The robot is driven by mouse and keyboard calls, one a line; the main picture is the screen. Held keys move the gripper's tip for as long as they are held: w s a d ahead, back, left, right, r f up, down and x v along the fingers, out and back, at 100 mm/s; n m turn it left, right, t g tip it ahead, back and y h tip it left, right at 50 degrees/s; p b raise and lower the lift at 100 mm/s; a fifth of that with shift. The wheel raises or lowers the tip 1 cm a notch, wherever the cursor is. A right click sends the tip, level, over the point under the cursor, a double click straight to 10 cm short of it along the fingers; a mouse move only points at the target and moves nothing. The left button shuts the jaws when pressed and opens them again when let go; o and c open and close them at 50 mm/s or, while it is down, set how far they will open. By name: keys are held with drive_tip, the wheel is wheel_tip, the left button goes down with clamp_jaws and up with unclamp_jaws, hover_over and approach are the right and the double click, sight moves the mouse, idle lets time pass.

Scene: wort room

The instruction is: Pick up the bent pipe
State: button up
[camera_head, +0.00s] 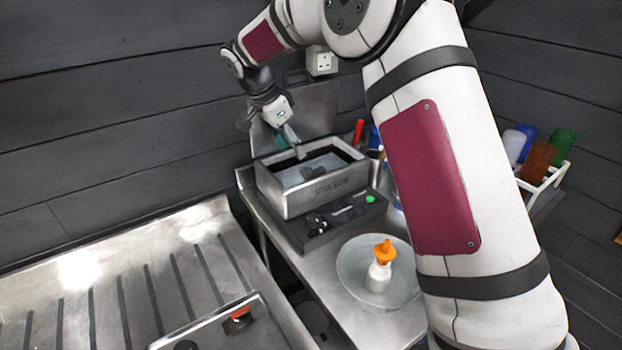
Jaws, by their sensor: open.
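I cannot make out the bent pipe for certain. A small grey shape (313,172) shows in the liquid of an open metal bath (318,194), but it is too small to tell what it is. My gripper (297,150) is open and points down at the bath's back left edge. I cannot tell whether its tips are inside the bath or above it.
A dark control base with a green button (370,199) is under the bath. A white bottle with an orange top (380,276) stands on a round plate (352,253). A ribbed metal drainer (130,290) is at left. Colored bottles (538,160) stand in a rack at right.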

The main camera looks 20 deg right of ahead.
sight(307, 172)
drive_tip(key=x, duration=0.5)
drive_tip(key=shift+f+p, duration=0.2)
drive_tip(key=shift+p, duration=0.1)
drive_tip(key=x, duration=0.1)
drive_tip(key=p+x, duration=0.1)
drive_tip(key=x, duration=0.2)
drive_tip(key=shift+s+d+f, duration=0.15)
drive_tip(key=shift+s+d, duration=0.1)
drive_tip(key=shift+s, duration=0.05)
drive_tip(key=shift+w+d+f, duration=0.15)
drive_tip(key=shift+f, duration=0.4)
clamp_jaws()
